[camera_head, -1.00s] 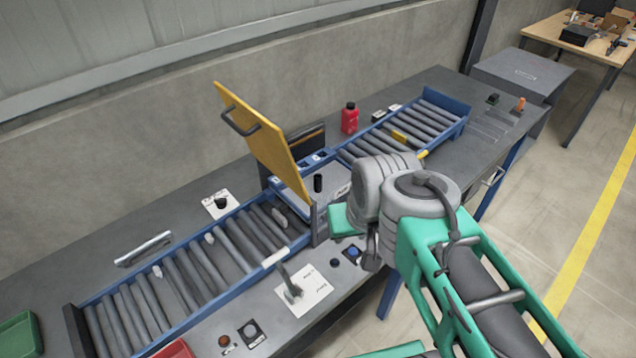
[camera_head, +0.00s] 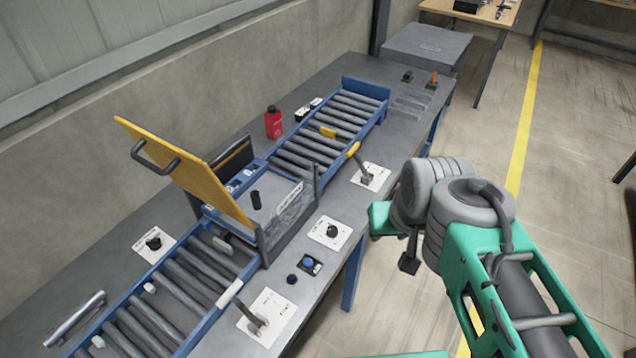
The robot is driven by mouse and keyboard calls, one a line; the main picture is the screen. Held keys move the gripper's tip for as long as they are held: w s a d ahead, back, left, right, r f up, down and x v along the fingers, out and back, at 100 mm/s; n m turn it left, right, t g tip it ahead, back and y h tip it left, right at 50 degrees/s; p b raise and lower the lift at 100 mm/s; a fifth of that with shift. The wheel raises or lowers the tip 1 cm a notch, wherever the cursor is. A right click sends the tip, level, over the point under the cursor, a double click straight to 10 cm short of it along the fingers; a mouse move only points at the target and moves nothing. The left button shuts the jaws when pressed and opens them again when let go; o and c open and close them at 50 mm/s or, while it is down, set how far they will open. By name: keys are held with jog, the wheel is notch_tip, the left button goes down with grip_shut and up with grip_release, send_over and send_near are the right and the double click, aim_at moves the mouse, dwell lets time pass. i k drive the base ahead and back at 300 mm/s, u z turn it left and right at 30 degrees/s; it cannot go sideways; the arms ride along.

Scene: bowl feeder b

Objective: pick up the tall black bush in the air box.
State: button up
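The tall black bush (camera_head: 256,199) stands upright inside the air box (camera_head: 290,222), on its light grey floor. The air box is a low grey, clear-walled box across the middle of the roller conveyor. Its yellow lid (camera_head: 185,170) with a dark handle is swung open to the left. My gripper (camera_head: 409,262) hangs below my grey wrist, right of the bench edge and well apart from the box and the bush. Only a small dark part of it shows, so its opening cannot be judged.
Rollers run on both sides of the box (camera_head: 325,125). A red bottle (camera_head: 273,122) stands behind. Open floor lies to the right.

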aim_at(256, 200)
jog(key=z, duration=1.1)
jog(key=i, duration=3.2)
jog(key=u, duration=5.4)
jog(key=i, duration=0.45)
jog(key=z, duration=0.1)
